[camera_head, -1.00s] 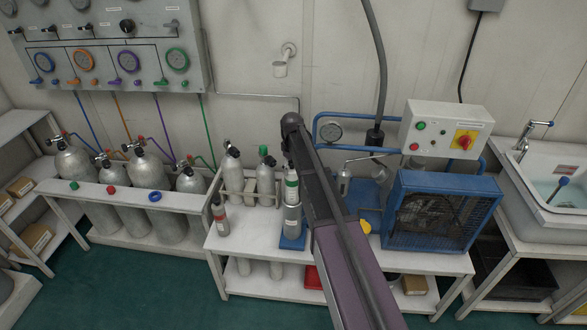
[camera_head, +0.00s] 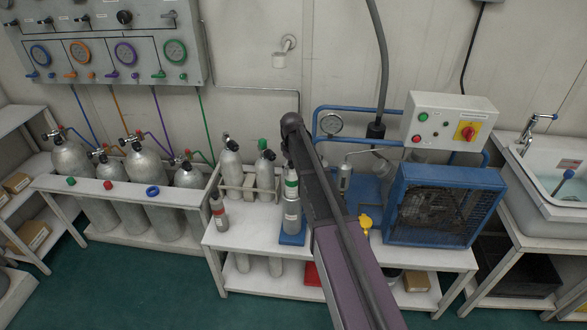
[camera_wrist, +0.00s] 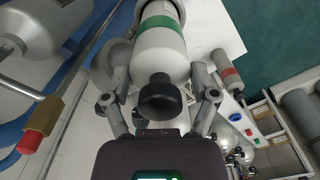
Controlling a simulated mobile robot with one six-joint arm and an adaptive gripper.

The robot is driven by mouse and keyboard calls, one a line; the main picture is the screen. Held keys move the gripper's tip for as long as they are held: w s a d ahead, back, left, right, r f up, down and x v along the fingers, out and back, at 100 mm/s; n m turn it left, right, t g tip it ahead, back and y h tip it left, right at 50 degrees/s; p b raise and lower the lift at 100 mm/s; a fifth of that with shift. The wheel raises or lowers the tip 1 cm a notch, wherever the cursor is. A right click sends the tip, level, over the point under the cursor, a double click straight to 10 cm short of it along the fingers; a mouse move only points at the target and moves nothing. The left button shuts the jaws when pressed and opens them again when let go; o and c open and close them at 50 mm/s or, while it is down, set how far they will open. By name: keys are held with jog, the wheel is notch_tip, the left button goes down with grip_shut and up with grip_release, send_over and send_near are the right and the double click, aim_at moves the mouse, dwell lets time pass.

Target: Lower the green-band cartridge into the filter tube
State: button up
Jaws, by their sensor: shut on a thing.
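The green-band cartridge (camera_wrist: 160,52) is white with a green ring and a black knob on its near end. It also shows in the head view (camera_head: 291,184), upright, directly above and in line with the grey filter tube (camera_head: 291,218). The tube stands on a blue base (camera_head: 293,238) on the white bench. My gripper (camera_wrist: 160,78) is shut on the cartridge, one finger on each side near the knob end. In the head view my arm hides the gripper. I cannot tell whether the cartridge's lower end is inside the tube's mouth.
A red-band cartridge (camera_head: 219,212) stands left of the tube on the white bench (camera_head: 240,240). Grey cylinders in a rack (camera_head: 236,188) stand behind. The blue compressor (camera_head: 445,205) and a yellow item (camera_head: 365,224) are to the right.

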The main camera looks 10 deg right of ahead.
aim_at(292, 192)
jog(key=shift+f+b, duration=0.7)
jog(key=shift+f, duration=0.25)
jog(key=shift+f+b, duration=4.35)
jog(key=shift+b, duration=0.15)
jog(key=shift+f, duration=0.2)
jog(key=shift+f+b, duration=0.45)
jog(key=shift+b, duration=0.15)
jog(key=shift+s+f+b, duration=0.1)
jog(key=shift+f+b, duration=0.1)
jog(key=shift+b, duration=0.2)
